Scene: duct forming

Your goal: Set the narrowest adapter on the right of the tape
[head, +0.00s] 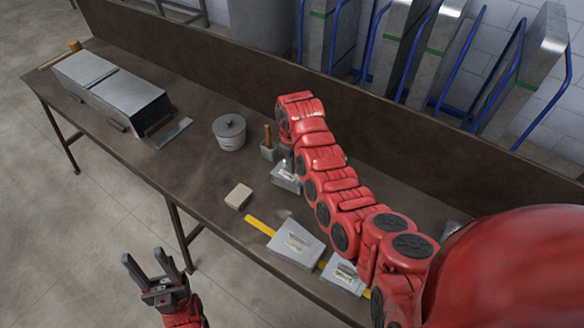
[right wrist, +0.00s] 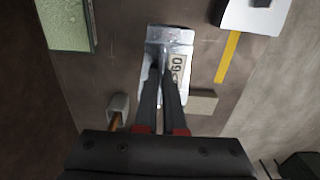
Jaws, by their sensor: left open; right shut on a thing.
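My right gripper (right wrist: 163,80) is shut on a grey metal adapter (right wrist: 181,38) with a label that seems to read 60. In the head view this adapter (head: 285,178) is at the table's middle, partly hidden by my right arm. I cannot tell whether it touches the table. The yellow tape (head: 262,226) is a strip on the table; it also shows in the right wrist view (right wrist: 228,57). Two other grey adapters lie over the strip, one larger (head: 296,243) and one (head: 343,276) near my right arm. My left gripper (head: 146,257) is open and empty, off the table's front edge.
A beige block (head: 238,196) lies beside the tape's end. A long metal duct (head: 110,88) is at the table's left end. A raised back panel (head: 220,50) borders the table.

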